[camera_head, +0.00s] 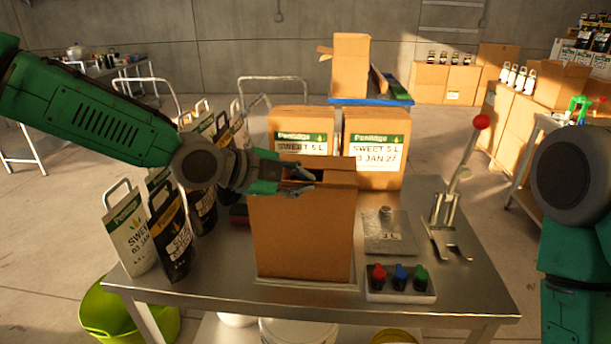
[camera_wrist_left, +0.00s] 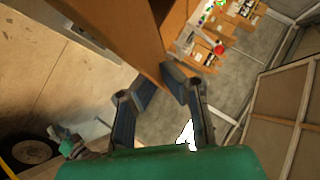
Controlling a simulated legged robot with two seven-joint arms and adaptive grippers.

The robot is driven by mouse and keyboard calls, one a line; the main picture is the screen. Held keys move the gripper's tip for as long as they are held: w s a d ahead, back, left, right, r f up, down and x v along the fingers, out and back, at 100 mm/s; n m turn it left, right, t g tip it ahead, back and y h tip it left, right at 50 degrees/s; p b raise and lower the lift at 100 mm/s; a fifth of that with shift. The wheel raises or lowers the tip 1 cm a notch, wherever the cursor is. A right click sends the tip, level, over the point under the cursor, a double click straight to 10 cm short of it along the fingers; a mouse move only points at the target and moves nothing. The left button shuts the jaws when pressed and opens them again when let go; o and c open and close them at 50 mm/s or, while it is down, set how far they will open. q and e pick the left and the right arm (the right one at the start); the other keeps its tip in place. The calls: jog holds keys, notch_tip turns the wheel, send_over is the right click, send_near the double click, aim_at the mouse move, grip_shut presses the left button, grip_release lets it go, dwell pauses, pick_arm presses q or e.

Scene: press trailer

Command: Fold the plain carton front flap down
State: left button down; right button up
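The plain brown carton (camera_head: 303,235) stands upright on the metal table, with no label on its front. My left gripper (camera_head: 303,182) is at the carton's top, its fingers over the top opening near the front edge. In the left wrist view the two fingers (camera_wrist_left: 158,88) are apart, with a brown cardboard panel (camera_wrist_left: 120,40) just beyond them. I cannot tell whether a finger touches the cardboard. The front flap cannot be made out clearly behind the gripper. My right arm shows at the right edge of the head view; its gripper is out of view.
Two labelled cartons (camera_head: 375,145) stand behind the plain one. Black and white pouches (camera_head: 128,235) stand to its left. A metal plate (camera_head: 388,232), a box with coloured knobs (camera_head: 400,283) and a red-knobbed lever press (camera_head: 447,210) stand to its right.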

pick_arm(q)
jog(key=shift+a+f, duration=0.1)
jog(key=shift+f, duration=0.1)
jog(key=c, duration=1.8)
grip_release()
jog(key=shift+w+a, duration=0.15)
jog(key=v, duration=1.2)
jog(key=shift+w+a, duration=0.15)
